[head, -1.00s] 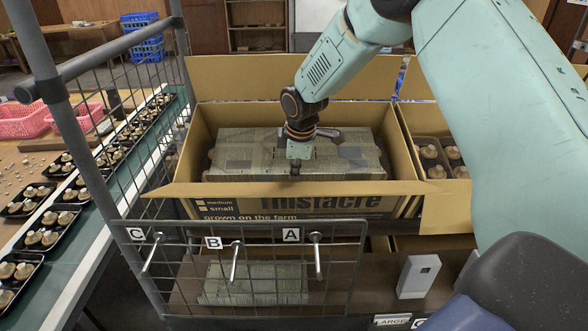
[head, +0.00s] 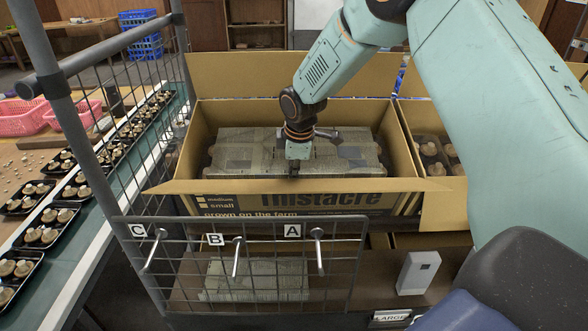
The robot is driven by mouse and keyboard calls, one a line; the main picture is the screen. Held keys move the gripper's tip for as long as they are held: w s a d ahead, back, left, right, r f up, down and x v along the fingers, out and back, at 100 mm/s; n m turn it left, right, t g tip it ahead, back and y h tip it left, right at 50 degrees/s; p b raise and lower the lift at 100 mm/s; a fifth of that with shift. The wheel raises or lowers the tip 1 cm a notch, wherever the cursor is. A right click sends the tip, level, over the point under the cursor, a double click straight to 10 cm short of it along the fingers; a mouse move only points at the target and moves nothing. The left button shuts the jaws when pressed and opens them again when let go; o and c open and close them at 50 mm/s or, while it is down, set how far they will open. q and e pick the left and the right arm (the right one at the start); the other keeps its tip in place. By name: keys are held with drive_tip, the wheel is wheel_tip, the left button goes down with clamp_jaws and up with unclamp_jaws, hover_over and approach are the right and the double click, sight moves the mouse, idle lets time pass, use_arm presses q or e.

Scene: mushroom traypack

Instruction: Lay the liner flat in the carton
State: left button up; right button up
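The open cardboard carton (head: 300,200) stands in the middle of the head view, its flaps folded outward. A grey patterned liner (head: 235,150) lies inside it and looks mostly flat, with its edges near the carton walls. My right gripper (head: 293,168) points down over the middle of the liner, at or just above its surface. Whether it touches the liner, and whether its fingers are open or shut, I cannot tell. My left gripper is not in view.
A wire rack with hooks A, B and C (head: 240,262) stands in front of the carton. More liners (head: 255,280) lie on the shelf below. Another carton (head: 412,110) with mushroom trays is at right. A conveyor (head: 105,190) with mushroom trays runs at left.

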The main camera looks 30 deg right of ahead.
drive_tip(key=o, duration=0.3)
drive_tip(key=shift+d, duration=0.1)
drive_tip(key=shift+o, duration=0.3)
drive_tip(key=shift+d, duration=0.1)
drive_tip(key=shift+s+r, duration=0.1)
drive_tip(key=shift+r, duration=0.25)
drive_tip(key=v, duration=1.1)
drive_tip(key=shift+s+r, duration=0.2)
drive_tip(key=shift+r, duration=0.05)
